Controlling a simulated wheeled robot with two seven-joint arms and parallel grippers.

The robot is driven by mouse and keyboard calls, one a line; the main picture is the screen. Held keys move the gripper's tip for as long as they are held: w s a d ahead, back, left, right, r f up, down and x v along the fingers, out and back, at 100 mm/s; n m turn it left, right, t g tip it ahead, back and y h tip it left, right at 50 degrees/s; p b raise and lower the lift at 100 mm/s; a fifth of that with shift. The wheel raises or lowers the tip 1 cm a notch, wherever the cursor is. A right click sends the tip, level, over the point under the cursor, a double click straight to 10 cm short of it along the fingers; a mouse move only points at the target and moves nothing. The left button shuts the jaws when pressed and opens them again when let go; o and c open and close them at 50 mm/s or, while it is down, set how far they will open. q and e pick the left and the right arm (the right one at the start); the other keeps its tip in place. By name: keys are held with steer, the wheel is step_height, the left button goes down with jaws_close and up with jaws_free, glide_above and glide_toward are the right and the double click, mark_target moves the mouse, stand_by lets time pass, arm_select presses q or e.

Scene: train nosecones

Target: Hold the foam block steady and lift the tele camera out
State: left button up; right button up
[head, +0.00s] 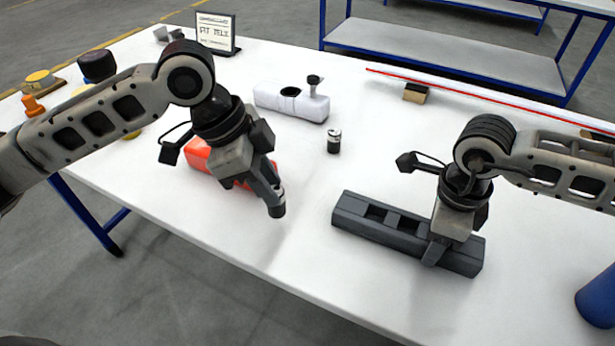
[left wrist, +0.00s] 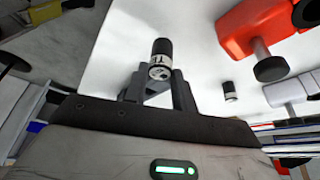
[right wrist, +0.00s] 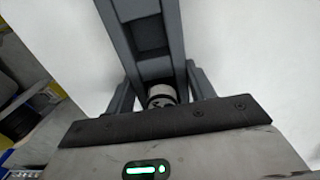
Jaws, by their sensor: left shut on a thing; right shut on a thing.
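The foam block (head: 362,222) is a long dark grey bar on the table with square pockets; two pockets left of my right gripper look empty. My right gripper (head: 436,252) is shut across the block near its right end. In the right wrist view a white-banded cylinder (right wrist: 160,94) sits in the block (right wrist: 145,35) between the fingers. My left gripper (head: 272,196) is shut on a dark cylinder, seemingly the tele camera (head: 278,208), clear of the block to its left. In the left wrist view this camera (left wrist: 160,62) shows a black top and a marked white band.
A small cylinder (head: 334,141) stands on the table behind the block. A red housing (head: 197,154) lies behind my left gripper, and a white housing (head: 300,104) lies farther back. A blue cylinder (head: 598,298) is at the right edge.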

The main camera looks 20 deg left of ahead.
stand_by(0.3)
steer(key=o, duration=1.1)
step_height(320, 180, up, 12)
steer(key=shift+r, duration=0.1)
